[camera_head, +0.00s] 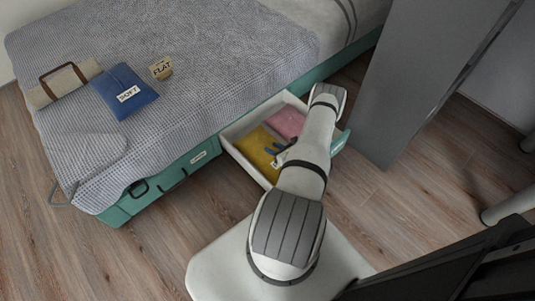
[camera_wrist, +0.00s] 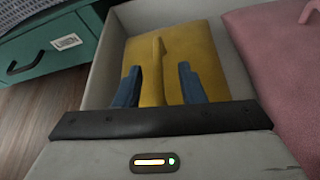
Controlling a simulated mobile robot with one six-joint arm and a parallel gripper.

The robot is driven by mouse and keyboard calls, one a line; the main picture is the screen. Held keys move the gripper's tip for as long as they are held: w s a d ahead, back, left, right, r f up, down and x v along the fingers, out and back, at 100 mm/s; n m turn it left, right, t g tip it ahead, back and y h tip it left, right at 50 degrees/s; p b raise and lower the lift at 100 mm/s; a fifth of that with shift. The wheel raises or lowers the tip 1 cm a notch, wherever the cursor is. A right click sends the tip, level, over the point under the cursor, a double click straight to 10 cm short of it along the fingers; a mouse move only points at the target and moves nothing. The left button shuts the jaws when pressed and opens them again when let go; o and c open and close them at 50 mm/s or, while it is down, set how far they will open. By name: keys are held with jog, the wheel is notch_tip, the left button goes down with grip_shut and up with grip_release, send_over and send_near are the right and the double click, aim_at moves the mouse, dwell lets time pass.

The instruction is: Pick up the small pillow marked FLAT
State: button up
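The small tan pillow marked FLAT (camera_head: 161,68) lies on the grey bed cover, far left of my gripper. It does not show in the wrist view. My gripper (camera_head: 274,157) is down at the open drawer under the bed. In the wrist view its two blue fingers (camera_wrist: 158,85) are apart, one on each side of a raised ridge or tab on a yellow cloth item (camera_wrist: 205,55). A gap shows on both sides of the ridge, so my gripper is open and holds nothing. Contact with the cloth below cannot be told.
A blue pillow marked SOFT (camera_head: 125,92) and a beige bag with brown handles (camera_head: 60,85) lie beside the FLAT pillow. The drawer (camera_head: 243,160) also holds a pink item (camera_head: 287,121). A grey panel (camera_head: 410,80) stands right of the bed.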

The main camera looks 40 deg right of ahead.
aim_at(267, 145)
jog(key=b+x, duration=0.1)
jog(key=x, duration=0.3)
jog(key=shift+w+a+f, duration=0.15)
jog(key=shift+w, duration=0.1)
jog(key=shift+c, duration=0.2)
grip_shut()
